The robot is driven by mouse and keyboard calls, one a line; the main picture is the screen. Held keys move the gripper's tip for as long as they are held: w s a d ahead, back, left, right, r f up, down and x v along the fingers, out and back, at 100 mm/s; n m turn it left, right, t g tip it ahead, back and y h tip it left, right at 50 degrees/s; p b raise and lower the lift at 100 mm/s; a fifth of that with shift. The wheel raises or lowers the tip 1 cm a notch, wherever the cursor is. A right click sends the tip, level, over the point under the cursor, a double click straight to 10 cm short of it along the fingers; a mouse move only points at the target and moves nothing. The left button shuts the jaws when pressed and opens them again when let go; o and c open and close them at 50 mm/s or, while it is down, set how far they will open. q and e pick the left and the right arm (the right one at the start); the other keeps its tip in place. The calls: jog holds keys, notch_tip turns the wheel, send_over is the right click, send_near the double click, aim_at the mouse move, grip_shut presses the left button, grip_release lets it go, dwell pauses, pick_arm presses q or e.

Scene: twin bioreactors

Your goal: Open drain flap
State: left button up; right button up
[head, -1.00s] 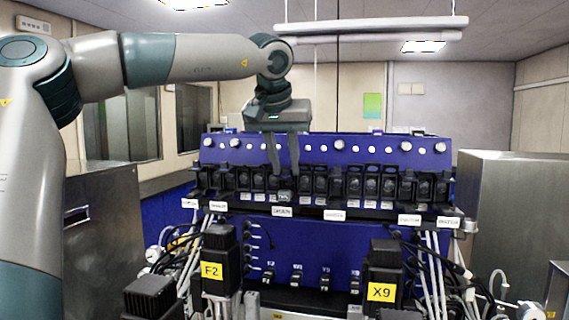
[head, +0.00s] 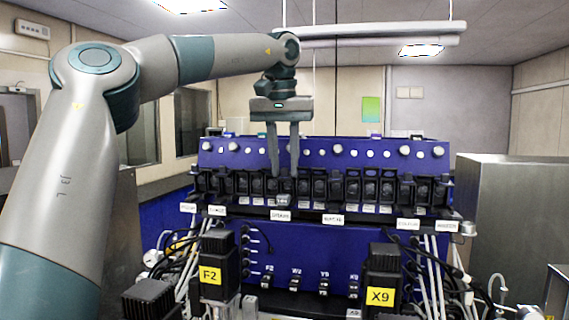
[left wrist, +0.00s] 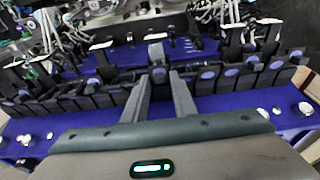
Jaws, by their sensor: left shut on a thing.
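My left gripper (head: 284,172) points down at the row of small black flaps on the blue panel, left of the middle. Its two fingers stand a little apart. The gripper is shut on a small flap with a pale front (head: 283,200), which I take for the drain flap. In the left wrist view, the fingertips (left wrist: 161,80) are at this flap (left wrist: 157,50), which sticks out from the row between them. The label (head: 281,216) below it is too blurred to read. How far the flap is tilted is hard to tell. My right gripper is not in view.
Similar black flaps (head: 370,190) stand close on both sides. Below are black motors marked F2 (head: 218,262) and X9 (head: 382,280), with tubes and cables around them. A steel cabinet (head: 510,220) stands at the right. Lamp tubes (head: 380,40) hang above.

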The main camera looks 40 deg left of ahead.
pick_arm(q)
jog(key=shift+f, duration=0.1)
jog(key=o, duration=0.7)
jog(key=v, duration=1.2)
jog(key=shift+f, duration=0.1)
dwell(0.5)
